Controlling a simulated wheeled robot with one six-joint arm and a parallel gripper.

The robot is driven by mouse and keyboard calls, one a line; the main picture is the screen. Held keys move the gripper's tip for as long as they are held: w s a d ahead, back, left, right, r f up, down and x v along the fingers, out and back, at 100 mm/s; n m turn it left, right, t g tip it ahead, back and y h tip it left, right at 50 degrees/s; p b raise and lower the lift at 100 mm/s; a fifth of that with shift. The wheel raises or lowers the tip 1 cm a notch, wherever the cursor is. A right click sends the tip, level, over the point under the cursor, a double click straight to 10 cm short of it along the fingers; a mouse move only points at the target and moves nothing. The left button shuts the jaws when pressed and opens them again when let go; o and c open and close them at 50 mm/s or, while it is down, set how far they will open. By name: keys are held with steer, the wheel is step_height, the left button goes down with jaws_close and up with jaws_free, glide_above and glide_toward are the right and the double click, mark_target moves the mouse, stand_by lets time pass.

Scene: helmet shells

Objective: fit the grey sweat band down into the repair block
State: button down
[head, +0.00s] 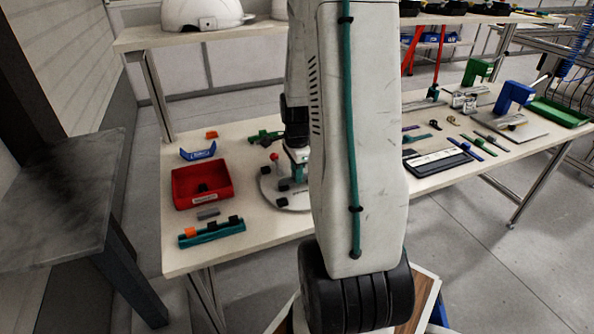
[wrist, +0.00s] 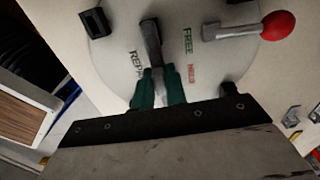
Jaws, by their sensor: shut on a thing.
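My gripper (wrist: 158,84) has its green fingers shut on a narrow dark grey piece, which looks like the grey sweat band (wrist: 151,42). It is over the white round plate (wrist: 200,60), beside the printed letters "REPA". Whether the band touches a block below it cannot be told, and no repair block shows clearly under it. A black slotted block (wrist: 95,22) stands on the plate to the left of the band. In the head view my gripper (head: 298,168) is low over the plate, partly hidden by my arm.
A lever with a red knob (wrist: 279,25) lies to the right of the band. On the bench are a red bin (head: 200,186), a blue holder (head: 198,151), a teal rack (head: 211,232) and a small grey piece (head: 208,213). A shelf with white helmet shells (head: 202,14) stands behind.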

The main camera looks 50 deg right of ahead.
steer(key=c, duration=1.3)
jaws_free()
steer(key=shift+c, duration=0.2)
steer(key=shift+r, duration=0.1)
step_height(320, 180, up, 8)
steer(key=shift+f, duration=0.2)
